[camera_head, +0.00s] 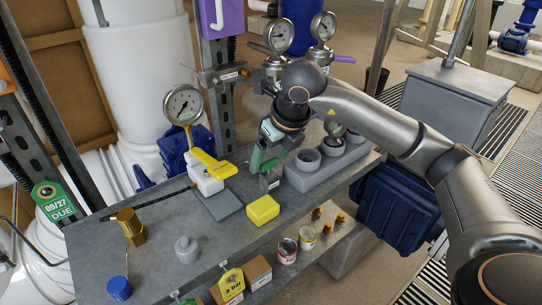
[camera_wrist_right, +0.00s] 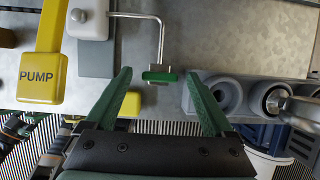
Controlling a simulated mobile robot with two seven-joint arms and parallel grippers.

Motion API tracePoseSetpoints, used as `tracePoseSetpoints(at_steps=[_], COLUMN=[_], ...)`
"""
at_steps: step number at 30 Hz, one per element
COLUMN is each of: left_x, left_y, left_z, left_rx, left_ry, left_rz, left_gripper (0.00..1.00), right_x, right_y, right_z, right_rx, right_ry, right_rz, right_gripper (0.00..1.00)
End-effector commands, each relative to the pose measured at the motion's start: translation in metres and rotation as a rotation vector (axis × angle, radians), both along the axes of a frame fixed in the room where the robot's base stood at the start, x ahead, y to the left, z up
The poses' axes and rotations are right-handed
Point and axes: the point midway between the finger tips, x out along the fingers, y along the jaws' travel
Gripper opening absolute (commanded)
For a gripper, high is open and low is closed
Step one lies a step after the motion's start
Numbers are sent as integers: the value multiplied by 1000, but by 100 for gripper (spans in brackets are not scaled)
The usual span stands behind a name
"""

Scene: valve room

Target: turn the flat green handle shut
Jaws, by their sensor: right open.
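The flat green handle (camera_wrist_right: 159,77) shows in the right wrist view as a small green bar at the end of a thin bent metal pipe (camera_wrist_right: 160,35). My right gripper (camera_wrist_right: 160,84) is open, with one green finger on each side of the handle and a clear gap on both sides. In the head view my right gripper (camera_head: 263,160) points down over the bench above a small grey block (camera_head: 271,181). There the green fingers cover the handle's place, so I cannot separate the two. My left gripper is not in view.
A yellow lever marked PUMP (camera_wrist_right: 43,75) on a white block (camera_head: 204,177) stands left of the handle. A grey holder with round sockets (camera_head: 322,168) stands close on the right. A yellow block (camera_head: 262,210) lies in front. The left bench (camera_head: 100,245) has free room.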

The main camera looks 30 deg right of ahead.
Motion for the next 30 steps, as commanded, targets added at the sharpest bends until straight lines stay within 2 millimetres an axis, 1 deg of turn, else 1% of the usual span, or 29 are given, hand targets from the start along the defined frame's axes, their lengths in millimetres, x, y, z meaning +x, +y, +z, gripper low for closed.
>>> tracePoseSetpoints(at_steps=[5, 12, 15, 18, 23, 30], left_x=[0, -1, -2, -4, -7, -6], left_y=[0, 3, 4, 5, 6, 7], left_z=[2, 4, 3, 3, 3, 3], left_rx=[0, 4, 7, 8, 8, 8], left_ry=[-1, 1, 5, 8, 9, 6], left_rz=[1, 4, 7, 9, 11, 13], left_gripper=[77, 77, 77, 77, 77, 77], right_x=[-9, -29, -36, -41, -46, -47], right_y=[-1, -2, -2, -3, -3, -3], right_z=[24, 74, 91, 104, 113, 114], right_rx=[-1, 0, 0, 0, -1, 0], right_ry=[-5, -7, -5, -5, -2, -1], right_rz=[0, 0, 1, 0, 0, 0], right_gripper=[88, 88, 88, 88, 88, 88])
